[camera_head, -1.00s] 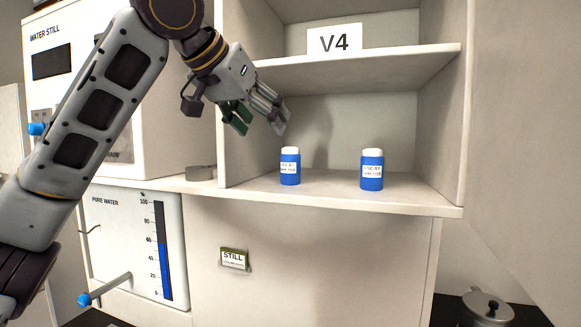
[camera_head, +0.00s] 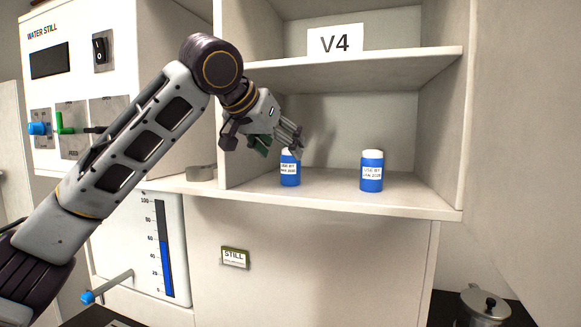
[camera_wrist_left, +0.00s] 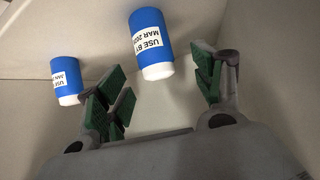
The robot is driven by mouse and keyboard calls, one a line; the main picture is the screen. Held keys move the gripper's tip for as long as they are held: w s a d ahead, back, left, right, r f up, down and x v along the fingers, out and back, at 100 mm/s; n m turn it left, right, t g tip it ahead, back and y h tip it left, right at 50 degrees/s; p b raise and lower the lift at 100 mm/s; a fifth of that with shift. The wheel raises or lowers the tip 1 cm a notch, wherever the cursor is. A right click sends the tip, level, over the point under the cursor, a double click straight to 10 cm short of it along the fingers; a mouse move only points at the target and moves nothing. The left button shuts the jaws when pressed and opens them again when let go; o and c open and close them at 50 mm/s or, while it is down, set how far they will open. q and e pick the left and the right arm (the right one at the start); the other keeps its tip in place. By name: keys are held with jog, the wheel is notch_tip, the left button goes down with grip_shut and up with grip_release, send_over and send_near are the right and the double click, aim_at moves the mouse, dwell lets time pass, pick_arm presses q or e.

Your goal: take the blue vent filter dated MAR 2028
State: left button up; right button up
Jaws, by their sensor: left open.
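Two blue vent filters with white caps stand upright on the cabinet shelf. The left one (camera_head: 290,174) shows large in the wrist view (camera_wrist_left: 150,46), where its label reads USE BY MAR with the year hard to read in full. The right one (camera_head: 371,172) also shows in the wrist view (camera_wrist_left: 67,80); its label seems to read JAN. My left gripper (camera_head: 277,147) is open and empty, just above the left filter, with its fingers partly in front of the cap. In the wrist view this filter lies ahead of the gap between the green-padded fingers. My right gripper is not in view.
The V4 sign (camera_head: 335,40) is on the upper shelf (camera_head: 390,62), above the filters. An upright divider (camera_head: 233,100) stands left of them, with a small grey dish (camera_head: 201,173) beyond it. Bare shelf lies between the two filters.

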aim_at(286, 151)
pick_arm(q)
jog(key=shift+w+f, duration=0.1)
jog(key=shift+w+d+f, duration=0.15)
jog(key=shift+p+x, duration=0.75)
jog(key=shift+x, duration=1.1)
jog(key=shift+w+d+f+p, duration=0.15)
jog(key=shift+d+f+p, duration=0.1)
jog(key=shift+f+p, duration=0.1)
jog(key=c, duration=1.1)
